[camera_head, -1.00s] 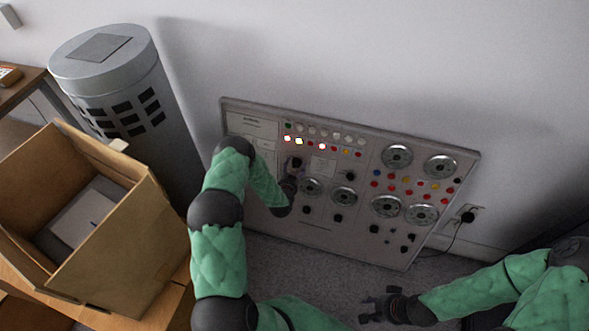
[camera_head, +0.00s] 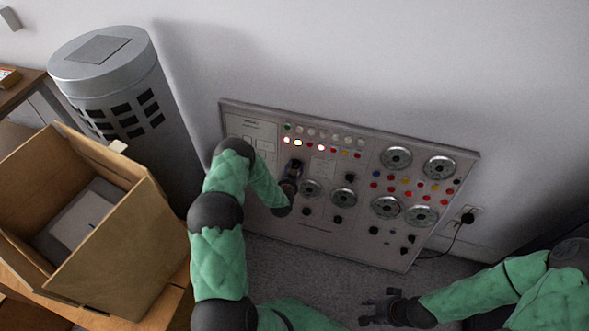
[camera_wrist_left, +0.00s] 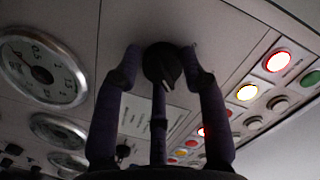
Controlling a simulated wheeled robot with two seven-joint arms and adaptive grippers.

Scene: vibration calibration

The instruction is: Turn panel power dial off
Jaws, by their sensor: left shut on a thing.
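The grey control panel (camera_head: 315,225) leans against the wall. Its black power dial (camera_wrist_left: 162,65) shows in the left wrist view, with a pale pointer mark on it. My left gripper (camera_head: 294,168) reaches the upper left part of the panel. The head view hides most of the dial behind the gripper. My right gripper (camera_head: 366,310) is open and empty, low in front of the panel and apart from it.
Lit lamps (camera_wrist_left: 278,61) run beside the dial, and round gauges (camera_wrist_left: 43,68) lie on its other side. An open cardboard box (camera_head: 120,245) and a grey cylinder (camera_head: 125,95) stand to the left. A plugged cable (camera_head: 466,218) is at the panel's right edge.

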